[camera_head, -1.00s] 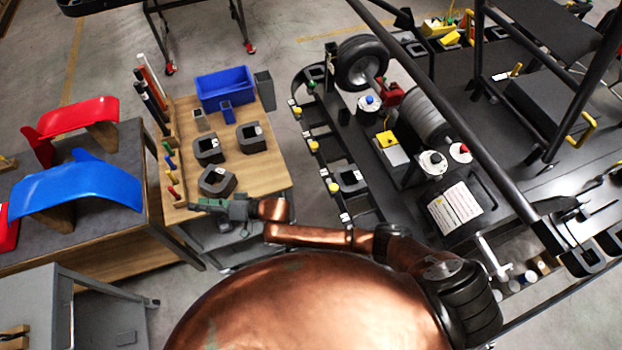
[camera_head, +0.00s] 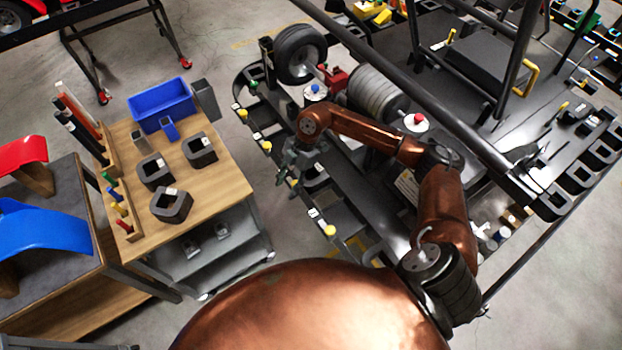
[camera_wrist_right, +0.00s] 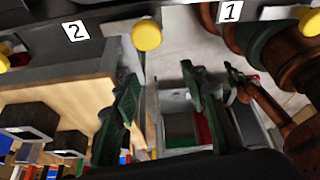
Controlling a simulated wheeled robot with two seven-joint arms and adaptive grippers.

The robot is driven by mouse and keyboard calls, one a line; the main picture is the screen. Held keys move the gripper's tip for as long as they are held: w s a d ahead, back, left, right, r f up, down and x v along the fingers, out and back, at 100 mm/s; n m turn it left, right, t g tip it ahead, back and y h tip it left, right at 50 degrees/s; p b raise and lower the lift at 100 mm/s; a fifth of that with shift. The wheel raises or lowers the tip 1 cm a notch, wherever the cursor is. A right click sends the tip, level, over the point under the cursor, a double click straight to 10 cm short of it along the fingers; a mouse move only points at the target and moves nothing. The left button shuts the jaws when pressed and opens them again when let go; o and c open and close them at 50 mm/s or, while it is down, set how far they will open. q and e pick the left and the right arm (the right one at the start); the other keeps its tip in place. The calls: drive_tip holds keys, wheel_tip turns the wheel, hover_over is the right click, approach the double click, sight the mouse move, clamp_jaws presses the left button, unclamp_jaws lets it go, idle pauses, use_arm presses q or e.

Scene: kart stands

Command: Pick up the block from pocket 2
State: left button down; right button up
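My right gripper (camera_head: 287,183) is over the near-left edge of the kart stand (camera_head: 352,233), beside a dark block (camera_head: 316,177) in an edge pocket. The arm partly hides this block; the pocket number cannot be read in the head view. In the right wrist view my right gripper (camera_wrist_right: 163,95) is open, with nothing between its green fingers. A "2" label (camera_wrist_right: 76,31) and a "1" label (camera_wrist_right: 229,12) are on the dark rim above the fingers. Pocket 2's inside is not clear there. My left gripper is not in view.
A wooden-topped cart (camera_head: 215,180) at left carries several dark blocks, a blue bin (camera_head: 162,105) and a rack of tools. A yellow knob (camera_wrist_right: 146,35) sits between the labels. A wheel (camera_head: 300,54) and frame tubes rise behind. Floor shows between cart and stand.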

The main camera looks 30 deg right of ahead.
sight(317, 180)
drive_tip(key=d+h, duration=0.1)
drive_tip(key=d, duration=0.3)
drive_tip(key=d+m+h, duration=0.1)
drive_tip(key=d+h, duration=0.1)
drive_tip(key=d, duration=0.2)
drive_tip(key=w+d+f+h, duration=0.1)
drive_tip(key=d, duration=0.3)
drive_tip(key=shift+m+t, duration=0.3)
drive_tip(key=shift+d+f+h, duration=0.25)
drive_tip(key=shift+d+h, duration=0.05)
drive_tip(key=shift+h, duration=0.1)
drive_tip(key=f, duration=0.7)
drive_tip(key=shift+a+f, duration=0.1)
drive_tip(key=shift+a, duration=0.2)
drive_tip(key=shift+s, duration=0.1)
drive_tip(key=shift+c, duration=0.5)
clamp_jaws()
